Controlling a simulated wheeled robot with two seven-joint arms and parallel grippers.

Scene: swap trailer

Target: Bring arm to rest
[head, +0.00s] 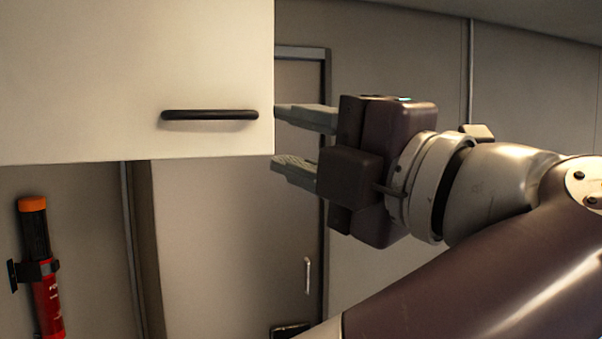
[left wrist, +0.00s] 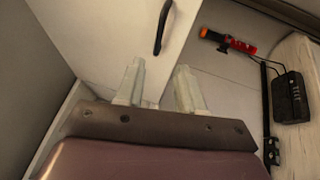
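My left gripper (head: 290,140) is in the middle of the head view, its arm coming in from the lower right. Its two fingers are apart with nothing between them. They point left, beside the right edge of a white cabinet panel (head: 90,70). The panel's black bar handle (head: 209,115) is left of the fingers, and the gripper is not around it. In the left wrist view the open fingers (left wrist: 160,68) show again, with the handle (left wrist: 163,27) beyond them. Whether the fingertips touch the panel is unclear. My right gripper is in neither view.
A grey door (head: 230,240) with a small light handle (head: 307,275) stands behind. A black box (left wrist: 291,97) with cables is at the right of the wrist view.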

